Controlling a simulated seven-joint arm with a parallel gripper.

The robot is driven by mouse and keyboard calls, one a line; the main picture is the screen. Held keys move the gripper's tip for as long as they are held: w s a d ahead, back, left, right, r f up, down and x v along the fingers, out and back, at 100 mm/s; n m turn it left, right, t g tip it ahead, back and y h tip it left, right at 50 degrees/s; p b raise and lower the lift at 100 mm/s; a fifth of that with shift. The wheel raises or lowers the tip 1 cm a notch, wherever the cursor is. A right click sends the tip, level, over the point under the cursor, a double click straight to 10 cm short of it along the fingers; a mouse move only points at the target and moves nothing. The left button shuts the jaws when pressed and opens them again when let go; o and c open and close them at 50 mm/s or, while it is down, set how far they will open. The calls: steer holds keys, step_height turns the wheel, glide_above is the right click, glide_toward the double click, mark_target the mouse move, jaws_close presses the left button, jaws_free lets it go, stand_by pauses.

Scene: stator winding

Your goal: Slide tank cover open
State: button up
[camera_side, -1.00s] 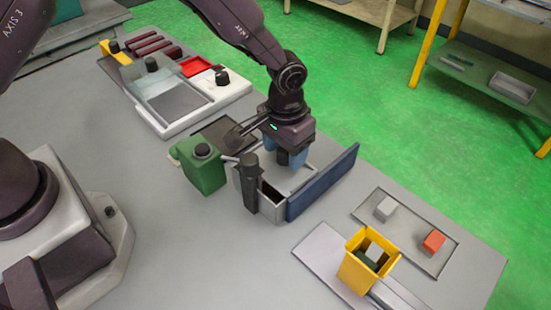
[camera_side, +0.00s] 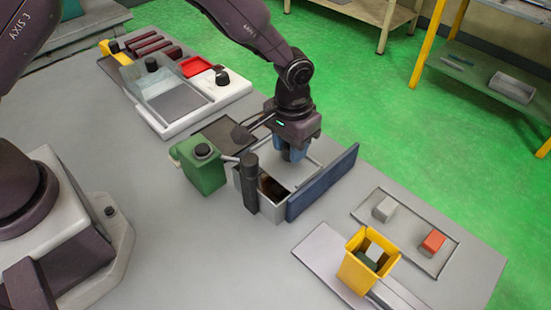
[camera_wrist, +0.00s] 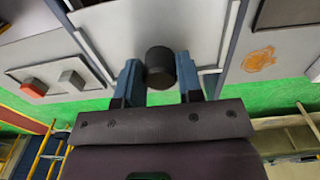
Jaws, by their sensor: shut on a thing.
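The tank is a grey open-topped box (camera_side: 268,208) in the middle of the table in the side view. Its top is partly uncovered, showing a dark brown inside at the near end. The light grey cover (camera_wrist: 118,30) lies across the far part, largely hidden by my gripper in the side view. A black round knob (camera_wrist: 160,62) stands on the cover in the wrist view. My gripper (camera_side: 292,155) is above the far part of the tank. Its blue fingers (camera_wrist: 160,75) are shut on the knob from both sides.
A blue panel (camera_side: 322,183) stands along the tank's right side. A black post (camera_side: 249,180) and a green canister (camera_side: 202,168) stand at its left. A yellow bin (camera_side: 365,268) and a tray (camera_side: 440,246) with blocks are to the right.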

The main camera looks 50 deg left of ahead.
steer(key=w, duration=0.8)
steer(key=shift+w+d, duration=0.15)
steer(key=shift+w, duration=0.2)
steer(key=o, duration=0.7)
steer(key=shift+f, duration=0.1)
stand_by(0.4)
steer(key=shift+r, duration=3)
